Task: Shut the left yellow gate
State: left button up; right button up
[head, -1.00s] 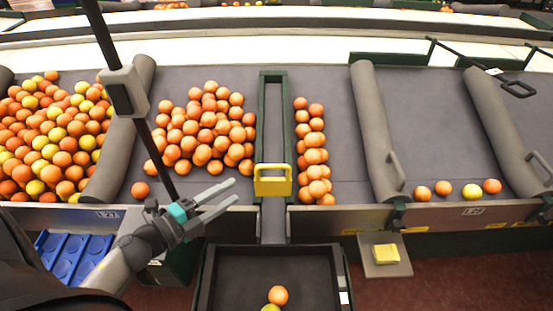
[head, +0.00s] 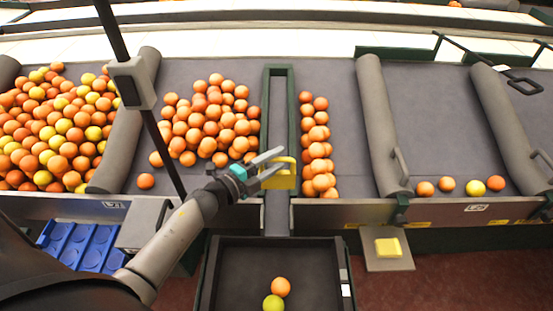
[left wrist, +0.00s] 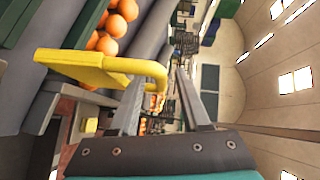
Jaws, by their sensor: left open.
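The yellow gate (head: 286,178) stands at the front end of a narrow green-framed channel between two lots of oranges. My left gripper (head: 281,162) is at its left side, with its fingers pointing right across the gate's top left part. In the left wrist view the yellow gate (left wrist: 75,66) fills the upper left, and its curved bar reaches toward the gap of my open left gripper (left wrist: 162,78). I cannot tell whether a finger touches the bar. The jaws hold nothing that I can make out. My right gripper is not in view.
Oranges lie left (head: 210,115) and right (head: 317,150) of the channel (head: 278,70). A dark tray (head: 225,270) with two fruits stands below the gate. A yellow button (head: 387,246) is at the right. A thin dark post rises left of my arm.

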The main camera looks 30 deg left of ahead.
pick_arm(q)
jog(key=shift+w+d, duration=0.1)
jog(key=shift+w, duration=0.2)
grip_shut()
jog(key=shift+f, duration=0.1)
dwell(1.3)
